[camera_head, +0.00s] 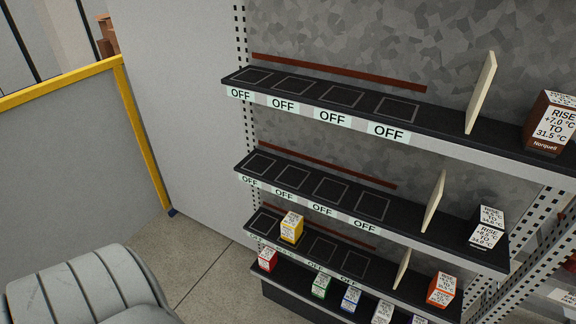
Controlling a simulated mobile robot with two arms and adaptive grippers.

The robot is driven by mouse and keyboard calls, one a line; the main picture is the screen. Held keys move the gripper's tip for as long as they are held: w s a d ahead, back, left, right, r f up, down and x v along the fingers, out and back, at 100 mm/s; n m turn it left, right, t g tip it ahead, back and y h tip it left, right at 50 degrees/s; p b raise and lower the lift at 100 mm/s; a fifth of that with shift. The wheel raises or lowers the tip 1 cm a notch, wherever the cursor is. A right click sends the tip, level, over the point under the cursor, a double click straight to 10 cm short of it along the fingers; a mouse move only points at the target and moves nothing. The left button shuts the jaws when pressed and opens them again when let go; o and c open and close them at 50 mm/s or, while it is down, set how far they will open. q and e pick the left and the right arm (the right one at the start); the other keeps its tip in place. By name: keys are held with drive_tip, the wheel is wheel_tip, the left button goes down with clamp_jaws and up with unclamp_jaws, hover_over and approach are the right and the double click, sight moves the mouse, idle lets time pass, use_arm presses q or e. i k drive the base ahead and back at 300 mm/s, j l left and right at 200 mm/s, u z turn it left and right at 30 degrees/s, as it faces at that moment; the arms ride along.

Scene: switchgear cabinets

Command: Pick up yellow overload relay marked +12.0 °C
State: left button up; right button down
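A yellow box-shaped relay (291,227) with a white label stands on the third shelf from the top, in the second marked square from the left. Its label is too small to read, so I cannot tell whether it says +12.0 °C. It is the only yellow relay I see. Neither of my grippers is in view.
The shelving's top shelf (340,123) has empty squares and a brown relay (551,123) at right. A red relay (267,260), green relay (320,286) and others stand lower. Pale upright dividers (481,92) split the shelves. A yellow-framed panel (75,165) stands left.

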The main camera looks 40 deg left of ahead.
sight(292, 226)
drive_tip(key=u, duration=1.3)
